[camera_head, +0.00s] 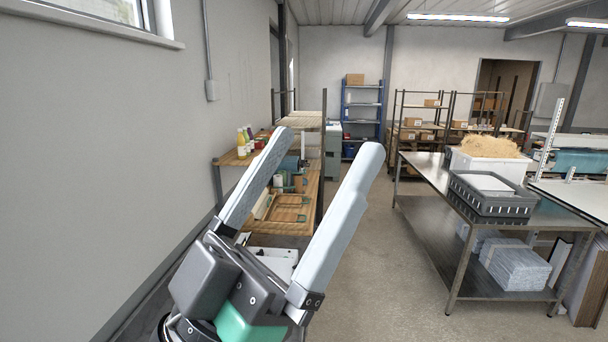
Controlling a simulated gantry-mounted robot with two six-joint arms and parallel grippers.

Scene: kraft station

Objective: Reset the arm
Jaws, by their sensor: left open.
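My left gripper (318,168) fills the lower middle of the head view, raised in front of the camera. Its two long pale grey fingers point up and away, spread wide apart. The gap between them is empty and no object touches either finger. The dark grey and green gripper body is at the bottom. My right gripper does not show. The task names no separate object.
A wooden workbench (229,159) with bottles and tools stands along the left wall, partly hidden by my left gripper. A steel table (422,166) with a dark crate (500,207) and a straw-filled white bin (486,166) is on the right. Bare floor (378,255) lies between them.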

